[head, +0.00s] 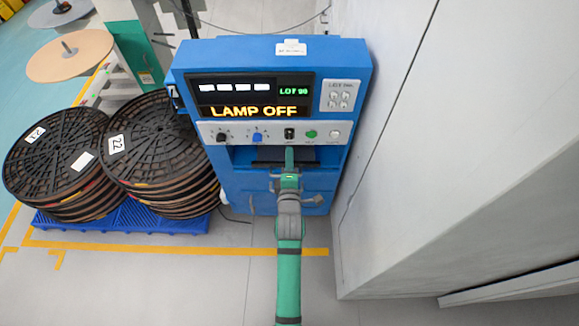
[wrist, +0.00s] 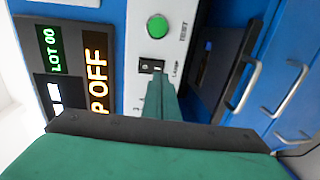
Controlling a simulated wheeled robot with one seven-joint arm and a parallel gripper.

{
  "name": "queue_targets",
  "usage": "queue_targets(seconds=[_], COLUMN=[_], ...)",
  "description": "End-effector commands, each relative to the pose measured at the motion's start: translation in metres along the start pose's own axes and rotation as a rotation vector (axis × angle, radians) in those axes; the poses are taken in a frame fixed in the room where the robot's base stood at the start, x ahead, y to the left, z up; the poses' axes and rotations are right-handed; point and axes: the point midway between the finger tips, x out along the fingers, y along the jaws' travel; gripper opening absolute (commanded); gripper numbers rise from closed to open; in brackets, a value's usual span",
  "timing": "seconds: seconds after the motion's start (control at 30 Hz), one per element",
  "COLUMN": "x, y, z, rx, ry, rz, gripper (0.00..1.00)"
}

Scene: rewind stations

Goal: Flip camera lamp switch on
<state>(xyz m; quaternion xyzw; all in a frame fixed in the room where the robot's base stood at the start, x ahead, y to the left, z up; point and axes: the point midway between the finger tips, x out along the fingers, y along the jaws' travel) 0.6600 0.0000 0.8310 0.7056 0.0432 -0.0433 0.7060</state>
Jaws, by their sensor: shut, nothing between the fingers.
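The blue machine (head: 270,50) stands ahead, and its display (head: 255,111) reads "LAMP OFF" in orange. The lamp switch (head: 289,133) is a small black rocker on the white control strip, between the blue knob (head: 257,137) and the green button (head: 311,134). In the wrist view the switch (wrist: 151,66) shows right at the tip of my green gripper (wrist: 160,82). My gripper (head: 290,153) is shut and empty, just below the switch in the head view. I cannot tell whether the tip touches it.
A black knob (head: 221,137) and a white button (head: 334,135) share the strip. A dark recess (wrist: 215,75) and metal handles (wrist: 288,92) lie below it. Stacked black reels (head: 150,140) on a blue pallet (head: 130,220) stand left; a pale wall (head: 450,130) stands right.

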Motion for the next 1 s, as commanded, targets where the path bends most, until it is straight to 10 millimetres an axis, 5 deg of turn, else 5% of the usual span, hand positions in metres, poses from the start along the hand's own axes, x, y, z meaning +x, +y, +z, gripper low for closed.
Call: queue_targets(seconds=[0.33, 1.0], x=[0.042, 0.052], y=[0.0, -0.002], z=[0.0, 0.0], rx=[0.001, 0.0], ry=[0.0, 0.0], rz=[0.0, -0.001], gripper=[0.0, 0.0])
